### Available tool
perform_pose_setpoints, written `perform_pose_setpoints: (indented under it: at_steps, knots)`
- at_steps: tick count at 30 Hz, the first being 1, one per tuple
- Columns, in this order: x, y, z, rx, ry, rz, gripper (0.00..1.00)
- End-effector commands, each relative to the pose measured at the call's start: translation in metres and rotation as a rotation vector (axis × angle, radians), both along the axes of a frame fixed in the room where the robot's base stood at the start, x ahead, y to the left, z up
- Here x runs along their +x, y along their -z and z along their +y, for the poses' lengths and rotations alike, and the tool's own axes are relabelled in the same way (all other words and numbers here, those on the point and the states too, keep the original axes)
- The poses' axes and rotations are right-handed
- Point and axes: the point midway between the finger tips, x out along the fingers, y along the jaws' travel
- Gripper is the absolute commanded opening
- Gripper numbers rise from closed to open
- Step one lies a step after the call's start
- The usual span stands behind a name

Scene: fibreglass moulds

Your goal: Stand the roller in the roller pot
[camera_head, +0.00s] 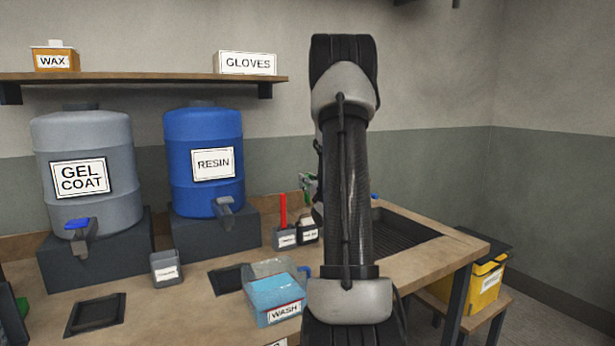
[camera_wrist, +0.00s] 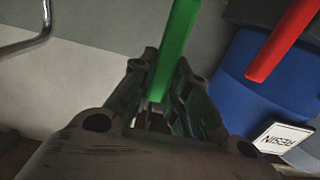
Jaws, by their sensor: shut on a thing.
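In the wrist view my gripper (camera_wrist: 163,85) is shut on a green handle (camera_wrist: 178,45). I take it for the roller's handle; its roller end is not in view. In the head view my arm hides most of the gripper; a bit of green (camera_head: 304,180) shows just left of the arm, above the small pots. Two small dark pots stand side by side at the back of the bench. One pot (camera_head: 285,239) has an upright red handle (camera_head: 283,210), also in the wrist view (camera_wrist: 283,40). The other pot (camera_head: 308,234) is just right of it. Their labels are too small to read.
A blue WASH tub (camera_head: 275,300) stands in front of the pots, and a small grey cup (camera_head: 165,268) to its left. The RESIN drum (camera_head: 203,150) and GEL COAT drum (camera_head: 88,160) stand on blocks. A bent metal rod (camera_wrist: 28,42) shows in the wrist view.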

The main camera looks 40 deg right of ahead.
Motion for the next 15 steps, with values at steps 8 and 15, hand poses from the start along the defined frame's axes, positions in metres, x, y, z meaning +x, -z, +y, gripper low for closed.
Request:
perform_pose_setpoints:
  at_steps: [8,15]
  knots:
    - [0.000,0.025,0.000,0.001,-0.001,0.000,0.00]
    - [0.000,0.040,0.000,0.001,-0.001,0.000,0.00]
